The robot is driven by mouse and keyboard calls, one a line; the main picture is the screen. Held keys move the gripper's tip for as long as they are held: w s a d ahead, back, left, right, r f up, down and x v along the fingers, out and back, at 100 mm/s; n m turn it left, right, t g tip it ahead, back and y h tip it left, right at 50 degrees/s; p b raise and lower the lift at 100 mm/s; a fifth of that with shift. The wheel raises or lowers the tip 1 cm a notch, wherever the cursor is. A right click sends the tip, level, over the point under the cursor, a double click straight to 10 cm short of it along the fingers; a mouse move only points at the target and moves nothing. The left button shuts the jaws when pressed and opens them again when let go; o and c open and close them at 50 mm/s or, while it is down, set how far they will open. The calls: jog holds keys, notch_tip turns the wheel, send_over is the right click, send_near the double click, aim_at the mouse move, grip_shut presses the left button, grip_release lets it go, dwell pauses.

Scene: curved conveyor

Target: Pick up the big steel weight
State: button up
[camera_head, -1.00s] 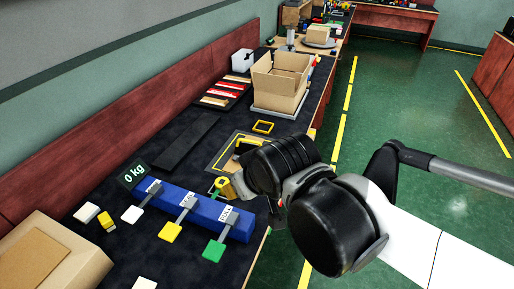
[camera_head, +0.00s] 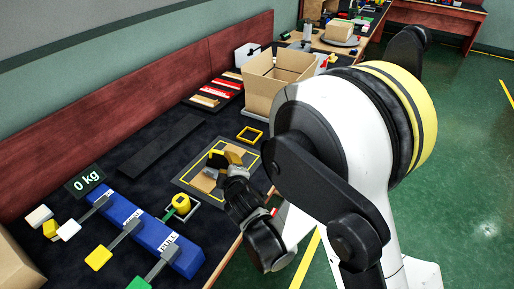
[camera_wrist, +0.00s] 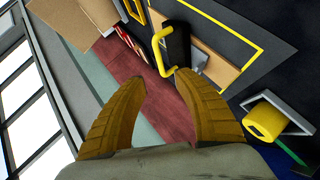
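A black block with a yellow bar handle (camera_wrist: 178,46), which I take for the big steel weight, is at the top middle of the wrist view, by a tan board. In the head view, a dark block (camera_head: 217,160), apparently the same thing, is partly hidden by my gripper. My gripper (camera_wrist: 162,76) is open, its two yellow-brown fingers apart. The handle's lower end shows just ahead of the gap between the fingertips. I see no contact, and the distance is hard to tell. In the head view my gripper (camera_head: 234,163) points down over the yellow-lined area.
A yellow cylinder (camera_head: 182,203) sits in a small grey holder beside a blue bar (camera_head: 150,228) with several coloured levers. An open cardboard box (camera_head: 270,93) stands behind. A yellow square frame (camera_head: 249,135) lies near. The display (camera_head: 85,181) reads 0 kg.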

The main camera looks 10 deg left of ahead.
aim_at(221, 153)
jog(key=p+x, duration=0.2)
jog(key=x, duration=0.3)
jog(key=shift+w+a+f, duration=0.2)
jog(key=shift+a+f, duration=0.05)
jog(key=shift+f, duration=0.1)
jog(key=b+x, duration=0.2)
jog(key=x, duration=0.3)
jog(key=shift+w+r, duration=0.1)
jog(key=shift+w, duration=0.05)
jog(key=shift+w+r, duration=0.1)
jog(key=shift+a, duration=0.1)
grip_shut()
